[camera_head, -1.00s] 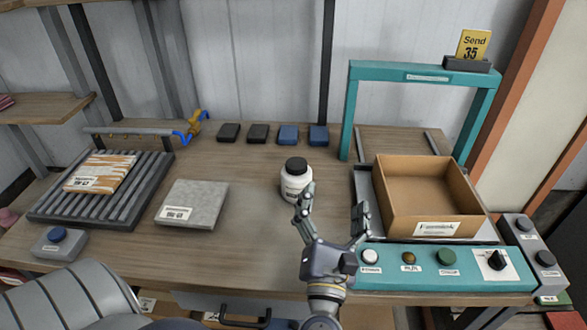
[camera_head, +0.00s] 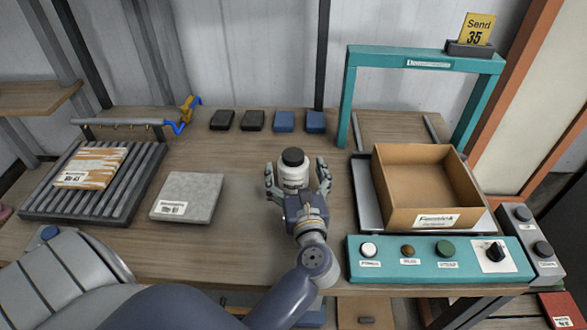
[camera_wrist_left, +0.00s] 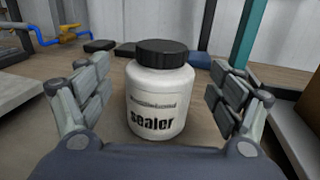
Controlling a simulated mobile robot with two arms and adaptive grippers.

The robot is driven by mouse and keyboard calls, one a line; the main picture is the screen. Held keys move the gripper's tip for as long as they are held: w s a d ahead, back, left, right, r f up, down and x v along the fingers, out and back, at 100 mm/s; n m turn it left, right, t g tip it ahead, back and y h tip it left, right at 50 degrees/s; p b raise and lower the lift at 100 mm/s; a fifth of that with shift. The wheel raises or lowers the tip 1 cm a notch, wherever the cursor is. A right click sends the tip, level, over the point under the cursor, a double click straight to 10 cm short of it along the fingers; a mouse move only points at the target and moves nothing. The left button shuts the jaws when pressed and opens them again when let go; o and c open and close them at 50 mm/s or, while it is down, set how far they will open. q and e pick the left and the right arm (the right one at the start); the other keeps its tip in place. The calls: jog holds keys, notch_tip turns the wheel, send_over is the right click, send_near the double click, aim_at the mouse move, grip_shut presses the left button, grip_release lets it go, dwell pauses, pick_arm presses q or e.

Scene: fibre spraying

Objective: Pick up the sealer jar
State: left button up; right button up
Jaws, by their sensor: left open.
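The sealer jar (camera_head: 293,172) is white with a black lid and stands upright on the wooden table. In the left wrist view the sealer jar (camera_wrist_left: 158,100) is at the centre, its label facing me. My left gripper (camera_head: 296,175) is open, with one finger on each side of the jar. In the left wrist view the fingers of my left gripper (camera_wrist_left: 160,105) show gaps to the jar on both sides. My right gripper is not in view.
An open cardboard box (camera_head: 425,190) stands right of the jar, behind a teal button panel (camera_head: 440,260). A grey slab (camera_head: 187,198) lies to the left. Several small dark and blue blocks (camera_head: 285,121) line the back. A teal frame (camera_head: 349,100) rises behind the box.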

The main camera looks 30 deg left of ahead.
pick_arm(q)
jog(key=shift+x, duration=1.25)
jog(key=shift+w+a, duration=0.1)
jog(key=shift+a, duration=0.05)
jog(key=c, duration=1.3)
jog(key=shift+c, duration=0.2)
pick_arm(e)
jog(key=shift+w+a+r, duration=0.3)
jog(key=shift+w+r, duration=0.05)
pick_arm(q)
jog(key=shift+r, duration=0.15)
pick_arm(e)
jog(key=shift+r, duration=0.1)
